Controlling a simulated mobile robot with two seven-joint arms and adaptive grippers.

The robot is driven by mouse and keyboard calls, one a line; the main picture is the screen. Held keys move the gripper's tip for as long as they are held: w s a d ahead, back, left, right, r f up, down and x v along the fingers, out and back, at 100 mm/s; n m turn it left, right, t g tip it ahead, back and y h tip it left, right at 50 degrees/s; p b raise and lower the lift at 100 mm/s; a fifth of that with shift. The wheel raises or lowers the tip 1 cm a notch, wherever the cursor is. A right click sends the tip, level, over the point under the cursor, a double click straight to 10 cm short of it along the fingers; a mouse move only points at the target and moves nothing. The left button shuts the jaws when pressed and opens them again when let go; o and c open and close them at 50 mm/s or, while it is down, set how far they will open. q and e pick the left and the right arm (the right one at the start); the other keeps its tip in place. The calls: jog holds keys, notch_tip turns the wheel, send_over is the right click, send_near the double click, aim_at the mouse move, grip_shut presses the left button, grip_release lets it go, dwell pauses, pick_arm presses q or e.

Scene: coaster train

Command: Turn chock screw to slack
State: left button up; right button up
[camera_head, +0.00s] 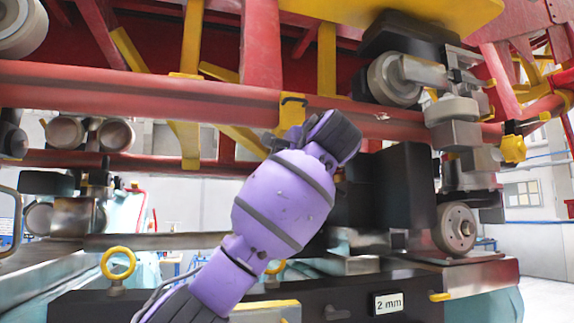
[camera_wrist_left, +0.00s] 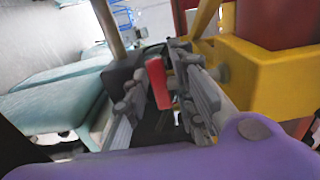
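A red, handle-like part (camera_wrist_left: 158,82) stands between the fingers of my left gripper (camera_wrist_left: 153,68) in the left wrist view. The gripper looks open, with a gap between the red part and the left finger; contact with the right finger cannot be told. Whether this red part is the chock screw cannot be told. In the head view my purple left arm reaches up from the lower left to the red frame, and its gripper is hidden behind the wrist. My right gripper is in neither view.
A red tube frame (camera_head: 150,93) with yellow brackets crosses overhead. Wheel assemblies hang at left and right (camera_head: 455,228). A black beam with a "2 mm" plate (camera_head: 388,303) and a yellow ring (camera_head: 118,262) lies below. A yellow bracket (camera_wrist_left: 250,75) is close to the gripper's right side.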

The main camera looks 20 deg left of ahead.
pick_arm(q)
grip_shut()
